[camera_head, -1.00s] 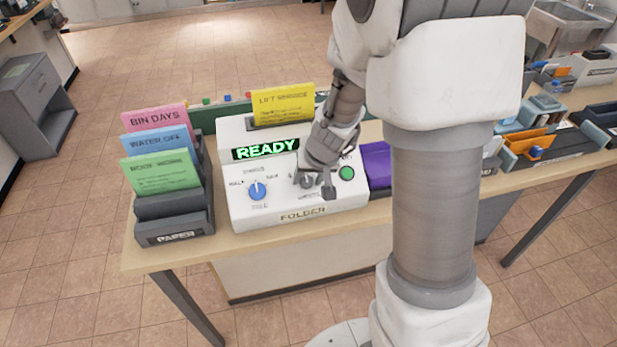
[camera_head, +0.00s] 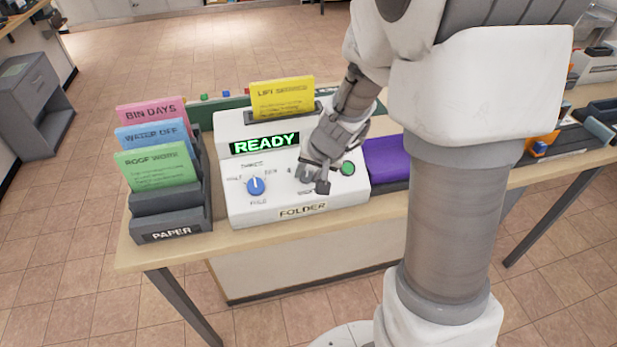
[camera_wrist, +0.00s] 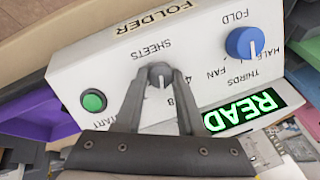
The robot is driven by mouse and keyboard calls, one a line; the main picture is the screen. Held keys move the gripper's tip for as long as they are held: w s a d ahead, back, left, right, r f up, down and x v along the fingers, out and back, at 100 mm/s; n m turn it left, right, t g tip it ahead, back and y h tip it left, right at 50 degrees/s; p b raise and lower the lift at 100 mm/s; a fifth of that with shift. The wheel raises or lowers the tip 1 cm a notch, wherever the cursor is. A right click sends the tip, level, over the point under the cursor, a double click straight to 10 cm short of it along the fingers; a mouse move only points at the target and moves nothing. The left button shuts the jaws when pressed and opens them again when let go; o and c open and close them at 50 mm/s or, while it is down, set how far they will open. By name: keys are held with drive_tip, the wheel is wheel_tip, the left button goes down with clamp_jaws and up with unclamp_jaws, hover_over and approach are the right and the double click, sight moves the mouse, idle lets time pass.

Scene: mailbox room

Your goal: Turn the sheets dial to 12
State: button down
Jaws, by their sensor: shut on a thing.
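The folder machine (camera_head: 235,212) is a white box on the table, with a green READY display (camera_head: 264,143). Its grey sheets dial (camera_wrist: 160,75) shows in the wrist view between my fingertips, under the upside-down word SHEETS. A white pointer line on the dial and part of the number ring, with 4 and 8, are visible; the rest is hidden by my fingers. My gripper (camera_wrist: 158,84) is shut on the sheets dial. In the head view my gripper (camera_head: 313,181) covers most of the dial.
A blue fold dial (camera_head: 256,186) is left of my gripper and a green start button (camera_head: 348,168) is right. A paper rack (camera_head: 170,224) with coloured sheets stands at the left. A purple stack (camera_head: 388,158) lies at the right. A yellow sheet (camera_head: 283,98) stands behind the display.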

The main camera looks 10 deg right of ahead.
drive_tip(key=m+b, duration=0.2)
drive_tip(key=m, duration=0.1)
drive_tip(key=m+b, duration=0.1)
drive_tip(key=shift+s+d+f+t+y+b, duration=0.1)
drive_tip(key=shift+f+t+y+b, duration=0.2)
drive_tip(key=shift+t+b, duration=0.1)
drive_tip(key=shift+s+r+m+t+b, duration=0.1)
drive_tip(key=shift+m+t+b, duration=0.1)
drive_tip(key=shift+m+b, duration=0.75)
drive_tip(key=shift+r+m+t+b, duration=0.15)
drive_tip(key=shift+m+b, duration=0.25)
drive_tip(key=shift+m, duration=1.05)
drive_tip(key=c, duration=0.5)
unclamp_jaws()
drive_tip(key=p+v, duration=0.3)
drive_tip(key=v, duration=0.5)
drive_tip(key=p+v, duration=0.3)
drive_tip(key=v, duration=0.6)
drive_tip(key=shift+s+d+p, duration=0.2)
drive_tip(key=shift+d+p, duration=0.05)
drive_tip(key=shift+p, duration=0.15)
